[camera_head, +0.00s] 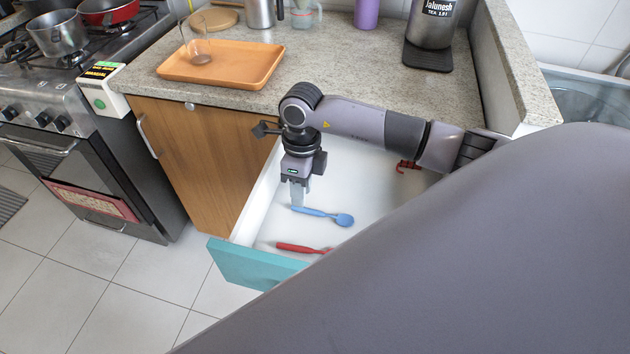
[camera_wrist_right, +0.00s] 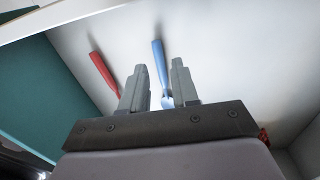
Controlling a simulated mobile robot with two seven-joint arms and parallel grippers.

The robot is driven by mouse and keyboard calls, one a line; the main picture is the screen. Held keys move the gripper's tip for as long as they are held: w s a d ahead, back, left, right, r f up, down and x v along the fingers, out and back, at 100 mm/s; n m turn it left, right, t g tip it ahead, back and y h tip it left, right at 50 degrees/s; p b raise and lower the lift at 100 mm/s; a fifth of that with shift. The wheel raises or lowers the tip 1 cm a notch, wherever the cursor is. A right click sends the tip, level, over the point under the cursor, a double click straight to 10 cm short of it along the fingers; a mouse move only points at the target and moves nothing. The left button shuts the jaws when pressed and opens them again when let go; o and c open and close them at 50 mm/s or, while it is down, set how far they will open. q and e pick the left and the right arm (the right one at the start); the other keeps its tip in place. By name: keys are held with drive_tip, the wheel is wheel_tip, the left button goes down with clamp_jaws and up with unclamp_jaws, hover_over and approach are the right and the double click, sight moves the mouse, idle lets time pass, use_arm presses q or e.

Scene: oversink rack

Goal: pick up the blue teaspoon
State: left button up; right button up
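The blue teaspoon (camera_head: 322,214) lies in the open white drawer in the head view, its bowl toward the right. My right gripper (camera_head: 297,198) points down at the spoon's left, handle end. In the right wrist view the blue teaspoon (camera_wrist_right: 160,64) shows between the two spread fingers of my right gripper (camera_wrist_right: 159,78), with clear gaps beside it. The gripper is open and holds nothing. I cannot tell how high the fingertips are above the drawer floor. My left gripper is not in view.
A red utensil (camera_head: 300,248) lies near the teal drawer front (camera_head: 250,266); another red item (camera_head: 408,165) is partly hidden behind my right arm. The countertop (camera_head: 360,80) borders the drawer, with a wooden tray (camera_head: 222,63) on it. The stove (camera_head: 80,120) stands left.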

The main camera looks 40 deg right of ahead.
drive_tip(key=f, duration=0.3)
drive_tip(key=shift+s+a+f, duration=0.15)
drive_tip(key=shift+a+f, duration=0.1)
clamp_jaws()
drive_tip(key=shift+r, duration=0.1)
